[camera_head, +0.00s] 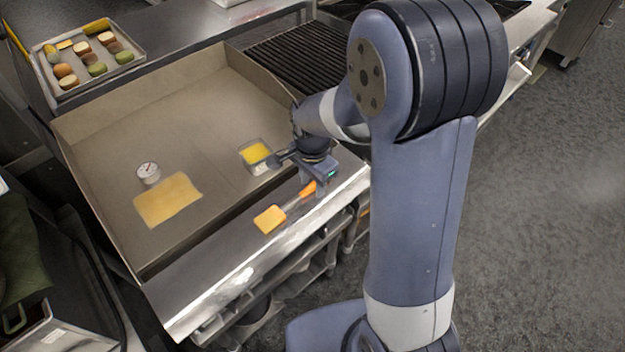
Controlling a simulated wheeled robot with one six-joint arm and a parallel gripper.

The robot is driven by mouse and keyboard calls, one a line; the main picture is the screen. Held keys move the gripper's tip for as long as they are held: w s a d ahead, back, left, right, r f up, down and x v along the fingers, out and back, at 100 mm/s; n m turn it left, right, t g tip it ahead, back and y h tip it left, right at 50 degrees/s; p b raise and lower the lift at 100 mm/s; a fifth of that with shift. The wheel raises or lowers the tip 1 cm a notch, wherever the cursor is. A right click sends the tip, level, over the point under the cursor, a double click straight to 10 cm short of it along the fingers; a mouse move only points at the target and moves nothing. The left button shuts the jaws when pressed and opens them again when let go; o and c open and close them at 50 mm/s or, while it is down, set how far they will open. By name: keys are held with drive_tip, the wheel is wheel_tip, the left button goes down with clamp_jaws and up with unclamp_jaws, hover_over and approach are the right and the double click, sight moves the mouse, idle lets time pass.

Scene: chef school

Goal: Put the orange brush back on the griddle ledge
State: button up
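The orange brush has an orange handle (308,189) and a flat yellow-orange head (269,219). It lies slanted across the shiny metal griddle ledge (225,270), head toward the lower left. My gripper (298,172) is low at the right end of the ledge, right at the handle's upper end. One dark gripper part reaches left toward a small clear container. The fingertips are partly hidden, and I cannot tell whether they touch the handle.
The clear container (262,168) of yellow liquid stands on the griddle (225,110). A yellow-orange sheet (168,200) and a round dial gauge (148,172) are at its left. A tray (52,84) of macarons is at the back left. A dark grill grate (300,50) is behind.

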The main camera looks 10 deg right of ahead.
drive_tip(key=shift+o, duration=0.3)
drive_tip(key=shift+r, duration=0.1)
drive_tip(key=shift+r, duration=0.3)
wheel_tip(320, 180, up, 11)
drive_tip(key=shift+s+r, duration=0.2)
wheel_tip(320, 180, down, 13)
drive_tip(key=shift+w+r, duration=0.1)
drive_tip(key=shift+w, duration=0.05)
drive_tip(key=shift+r, duration=2.25)
